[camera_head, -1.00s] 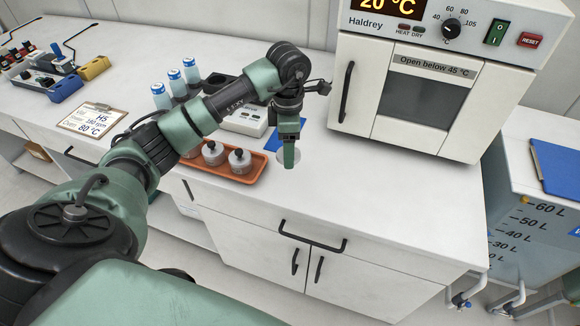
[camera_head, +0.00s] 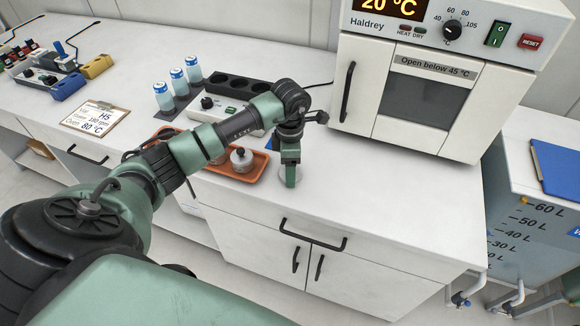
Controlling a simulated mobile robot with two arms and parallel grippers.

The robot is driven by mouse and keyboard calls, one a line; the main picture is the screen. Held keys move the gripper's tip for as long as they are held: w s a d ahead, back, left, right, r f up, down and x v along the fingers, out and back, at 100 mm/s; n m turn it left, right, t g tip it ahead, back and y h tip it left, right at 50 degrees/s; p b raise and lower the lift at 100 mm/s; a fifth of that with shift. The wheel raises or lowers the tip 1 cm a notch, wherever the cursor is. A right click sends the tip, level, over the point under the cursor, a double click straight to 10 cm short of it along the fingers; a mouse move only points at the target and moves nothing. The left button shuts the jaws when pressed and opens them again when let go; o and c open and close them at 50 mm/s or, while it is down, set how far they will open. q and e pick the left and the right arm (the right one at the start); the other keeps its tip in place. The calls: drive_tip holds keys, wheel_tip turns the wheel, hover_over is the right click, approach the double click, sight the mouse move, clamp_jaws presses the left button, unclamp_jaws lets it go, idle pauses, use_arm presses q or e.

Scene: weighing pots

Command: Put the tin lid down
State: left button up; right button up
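My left gripper (camera_head: 291,181) points down over the white counter, near its front edge and right of the orange tray. A pale round disc, which looks like the tin lid (camera_head: 284,172), shows around its fingertips and appears held by them. The fingers hide much of it. I cannot tell whether it touches the counter. The orange tray (camera_head: 247,178) holds small pots with dark knobs; one pot (camera_head: 240,162) shows clearly, and my arm covers others. My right gripper is not in view.
The oven (camera_head: 425,85) stands behind to the right, door shut. Blue-capped bottles (camera_head: 177,82), a black socket block (camera_head: 240,84) and a white device (camera_head: 212,106) stand behind my arm. A clipboard (camera_head: 95,117) lies left. The counter (camera_head: 375,190) right of the gripper is clear.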

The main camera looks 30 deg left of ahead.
use_arm(q)
drive_tip(key=o, duration=0.4)
drive_tip(key=shift+r, duration=0.1)
wheel_tip(320, 180, up, 12)
drive_tip(key=shift+r+b, duration=0.1)
drive_tip(key=shift+b, duration=0.8)
